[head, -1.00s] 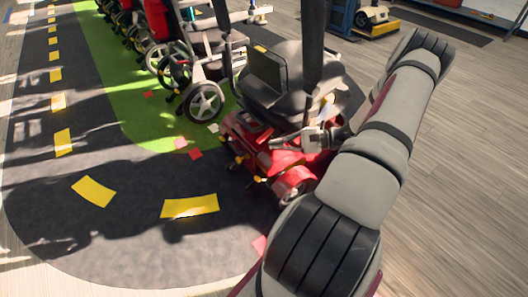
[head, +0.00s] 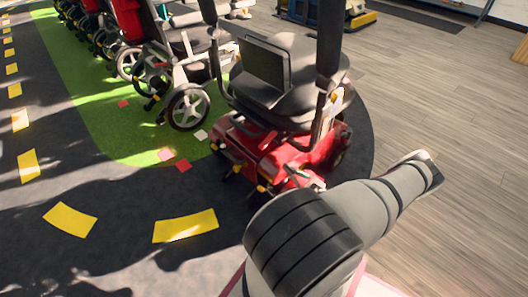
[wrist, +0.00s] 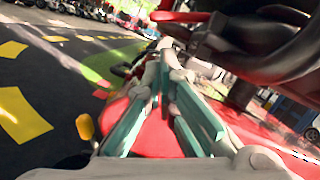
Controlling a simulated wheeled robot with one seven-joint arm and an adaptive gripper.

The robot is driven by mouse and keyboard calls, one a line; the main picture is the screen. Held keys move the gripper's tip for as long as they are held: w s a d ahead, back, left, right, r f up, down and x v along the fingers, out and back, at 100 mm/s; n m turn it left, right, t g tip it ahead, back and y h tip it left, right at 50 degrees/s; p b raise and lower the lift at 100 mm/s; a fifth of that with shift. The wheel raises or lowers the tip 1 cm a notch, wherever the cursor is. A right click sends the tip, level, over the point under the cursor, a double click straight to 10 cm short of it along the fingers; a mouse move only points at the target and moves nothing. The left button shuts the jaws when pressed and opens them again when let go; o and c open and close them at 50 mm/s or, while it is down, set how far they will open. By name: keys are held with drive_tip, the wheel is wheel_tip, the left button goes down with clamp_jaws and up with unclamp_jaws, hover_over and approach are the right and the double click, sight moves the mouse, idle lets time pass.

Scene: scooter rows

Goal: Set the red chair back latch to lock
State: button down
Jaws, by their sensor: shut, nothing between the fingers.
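The red chair (head: 265,158) is a powered chair with a red base, a black seat and upright black posts. It stands at the centre of the head view, on dark floor by the green strip. Small yellow parts show on its base, and one yellow part (head: 333,97) sits beside the seat on the right. I cannot tell which part is the back latch. My gripper (head: 308,180) is at the near side of the red base. In the wrist view my gripper (wrist: 166,72) is shut and empty, its teal-padded fingers over a red surface (wrist: 153,140). Contact is unclear.
A grey wheelchair (head: 187,65) stands behind the red chair on the left, with more chairs in a row beyond. Yellow floor marks (head: 185,227) and small red pieces lie on the dark floor. The wood floor (head: 440,110) at right is clear.

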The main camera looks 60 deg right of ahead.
sight(268, 140)
drive_tip(key=shift+w, duration=0.1)
drive_tip(key=b+x, duration=0.2)
drive_tip(key=x, duration=0.7)
drive_tip(key=shift+w+r, duration=0.15)
drive_tip(key=shift+w, duration=0.25)
drive_tip(key=shift+s, duration=0.1)
